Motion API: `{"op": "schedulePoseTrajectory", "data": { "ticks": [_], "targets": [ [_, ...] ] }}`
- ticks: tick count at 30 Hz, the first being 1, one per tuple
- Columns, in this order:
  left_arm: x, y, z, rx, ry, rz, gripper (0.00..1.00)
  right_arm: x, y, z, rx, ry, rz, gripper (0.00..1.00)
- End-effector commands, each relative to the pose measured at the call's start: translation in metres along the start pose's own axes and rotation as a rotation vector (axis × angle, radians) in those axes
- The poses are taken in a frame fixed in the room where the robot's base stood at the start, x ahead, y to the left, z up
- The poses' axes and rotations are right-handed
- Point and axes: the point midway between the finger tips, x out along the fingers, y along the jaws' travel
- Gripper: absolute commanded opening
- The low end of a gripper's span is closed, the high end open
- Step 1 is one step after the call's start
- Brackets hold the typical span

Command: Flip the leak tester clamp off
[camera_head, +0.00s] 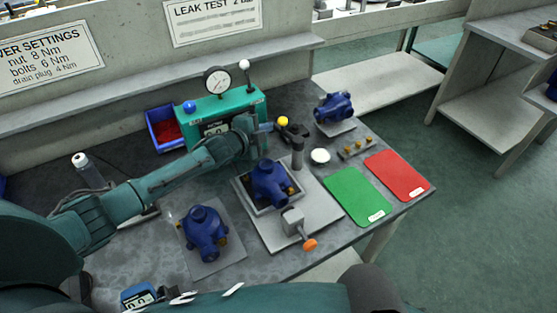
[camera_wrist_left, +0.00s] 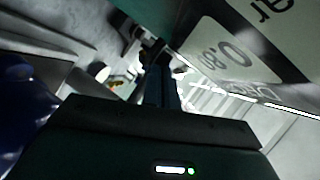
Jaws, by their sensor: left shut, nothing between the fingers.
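The leak tester (camera_head: 222,108) is a green box at the back of the bench, with a round gauge on top and an upright lever with a pale ball (camera_head: 244,65). In front of it, a blue pump housing (camera_head: 270,185) sits in a fixture on a grey plate (camera_head: 325,208). A dark post (camera_head: 297,152) with a yellow-knobbed lever (camera_head: 282,121) stands behind the housing. My left gripper (camera_head: 267,127) is shut and empty, close to the yellow knob; contact cannot be told. The left wrist view shows its fingers (camera_wrist_left: 160,85) beside the tester's display (camera_wrist_left: 226,55). My right gripper is not in view.
A block with an orange handle (camera_head: 309,244) stands at the plate's front. Blue pumps stand at left (camera_head: 205,232) and back right (camera_head: 335,107). Green (camera_head: 355,194) and red (camera_head: 398,174) mats lie at right. A blue bin (camera_head: 163,128) stands left of the tester.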

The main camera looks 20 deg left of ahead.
Motion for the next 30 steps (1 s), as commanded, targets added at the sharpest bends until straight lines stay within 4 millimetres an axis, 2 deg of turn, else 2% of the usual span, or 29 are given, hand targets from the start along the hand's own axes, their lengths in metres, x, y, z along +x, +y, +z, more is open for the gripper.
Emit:
{"op": "schedulePoseTrajectory", "data": {
  "ticks": [21,26,30],
  "targets": [
    [0.004,-0.007,0.000,0.000,0.000,-0.009,0.00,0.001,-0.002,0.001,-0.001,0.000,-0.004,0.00],
    [-0.009,-0.006,0.000,-0.001,0.001,-0.009,0.00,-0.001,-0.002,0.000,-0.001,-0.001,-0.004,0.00],
    [-0.034,-0.004,0.001,0.000,0.000,-0.005,0.00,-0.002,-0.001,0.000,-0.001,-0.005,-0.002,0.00]
  ]
}}
